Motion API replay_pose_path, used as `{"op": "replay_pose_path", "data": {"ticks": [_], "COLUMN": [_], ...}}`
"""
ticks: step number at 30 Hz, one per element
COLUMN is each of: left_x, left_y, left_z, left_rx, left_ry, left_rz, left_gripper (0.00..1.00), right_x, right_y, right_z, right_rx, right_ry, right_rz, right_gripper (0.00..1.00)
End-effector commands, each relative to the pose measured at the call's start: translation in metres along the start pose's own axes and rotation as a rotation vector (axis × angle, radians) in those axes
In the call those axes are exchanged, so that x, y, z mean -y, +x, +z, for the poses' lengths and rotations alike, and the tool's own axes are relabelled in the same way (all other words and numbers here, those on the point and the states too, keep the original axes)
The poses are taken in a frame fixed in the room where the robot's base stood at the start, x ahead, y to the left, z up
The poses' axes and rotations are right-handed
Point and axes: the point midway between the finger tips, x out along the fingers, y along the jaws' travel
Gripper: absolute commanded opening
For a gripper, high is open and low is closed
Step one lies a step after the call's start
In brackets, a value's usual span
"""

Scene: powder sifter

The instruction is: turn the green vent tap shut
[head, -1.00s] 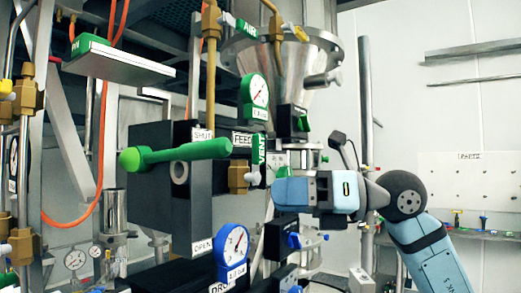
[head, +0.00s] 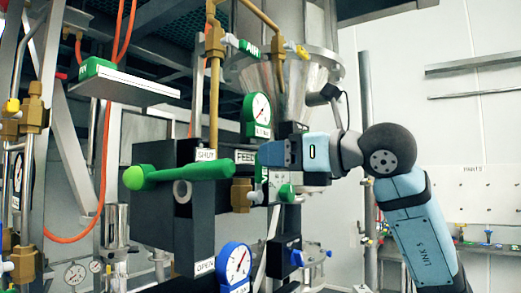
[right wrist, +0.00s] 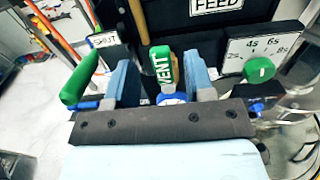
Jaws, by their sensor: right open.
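The green vent tap (right wrist: 163,68), lettered VENT, stands in front of the dark panel in the right wrist view. Only a small green part of it (head: 264,176) shows in the head view, below my right gripper, which hides the rest. My right gripper (right wrist: 157,64) is open, one finger on each side of the tap. A gap shows on both sides, so it looks apart from the tap. In the head view my right gripper (head: 264,153) reaches in from the right, beside the FEED label. My left gripper is not in view.
A long green lever (head: 178,175) sticks out left of the tap, by the SHUT label. A green knob (right wrist: 260,69) on a dial plate is at the right. A green-rimmed gauge (head: 258,113) is above my gripper and a blue gauge (head: 234,263) below.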

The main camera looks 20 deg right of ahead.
Motion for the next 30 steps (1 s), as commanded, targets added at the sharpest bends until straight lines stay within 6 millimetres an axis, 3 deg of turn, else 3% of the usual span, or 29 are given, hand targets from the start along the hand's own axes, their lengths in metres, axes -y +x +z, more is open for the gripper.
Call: {"op": "replay_pose_path", "data": {"ticks": [7, 18, 19, 25, 30], "left_x": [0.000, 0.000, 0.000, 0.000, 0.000], "left_y": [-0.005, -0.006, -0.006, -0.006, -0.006], "left_z": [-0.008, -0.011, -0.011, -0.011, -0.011], "left_rx": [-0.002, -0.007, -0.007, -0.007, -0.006], "left_ry": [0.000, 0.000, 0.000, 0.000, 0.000], "left_rz": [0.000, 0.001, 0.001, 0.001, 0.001], "left_gripper": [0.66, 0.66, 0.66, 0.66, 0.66], "right_x": [0.000, 0.000, 0.000, 0.000, 0.001], "right_y": [0.033, 0.039, 0.039, 0.039, 0.039], "right_z": [0.000, -0.001, -0.001, -0.001, -0.001], "right_rx": [-0.002, -0.001, -0.001, -0.001, -0.001], "right_ry": [0.002, 0.000, 0.000, 0.001, 0.002], "right_rz": [0.001, -0.001, 0.000, 0.000, 0.000], "right_gripper": [0.49, 0.49, 0.47, 0.01, 0.00]}}
